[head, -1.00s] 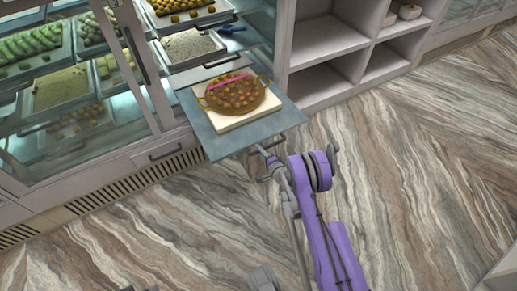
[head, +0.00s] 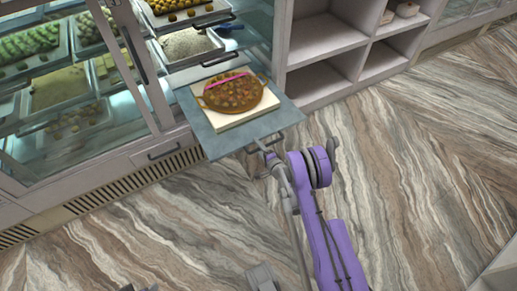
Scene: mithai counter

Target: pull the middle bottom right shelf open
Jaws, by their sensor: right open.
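A flat grey shelf (head: 207,135) sticks out from the glass-fronted counter over the floor, left of the white cubbies. It carries a pale square board and a round brown pan. Its bar handle (head: 266,142) is on the front edge, facing me. My right gripper (head: 267,157) is open just in front of the handle, close to it. Whether it touches the handle is too small to tell.
The brown pan (head: 233,95) with a pink stick sits on the pale board (head: 232,121). Sweet trays fill the glass case at left. White open cubbies (head: 327,85) stand at right. The striped floor (head: 420,170) on the right is clear.

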